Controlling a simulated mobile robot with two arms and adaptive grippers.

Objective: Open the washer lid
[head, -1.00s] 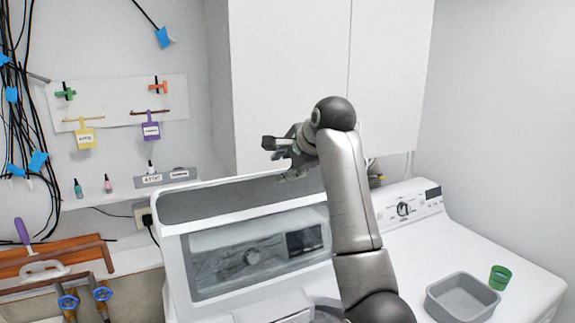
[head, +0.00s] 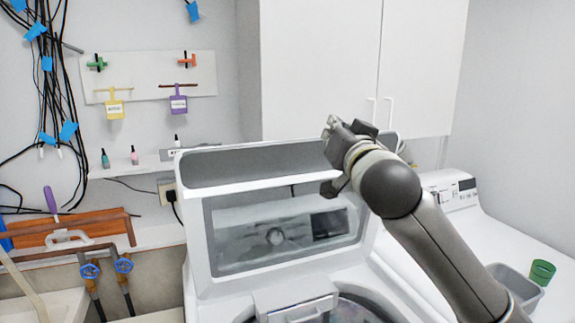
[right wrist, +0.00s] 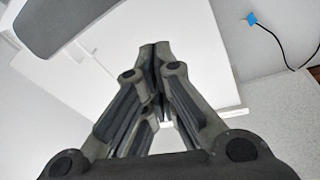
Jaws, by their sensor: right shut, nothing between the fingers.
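The washer lid (head: 200,232) stands raised at the back of the white washer in the head view. My left gripper is not in view.
White cabinets (head: 318,70) hang above the washer. A second white machine (head: 490,232) on the right carries a grey bin (head: 512,282) and a green cup (head: 541,272). Pipes with blue valves (head: 123,264) and hanging cables (head: 45,70) are at the left.

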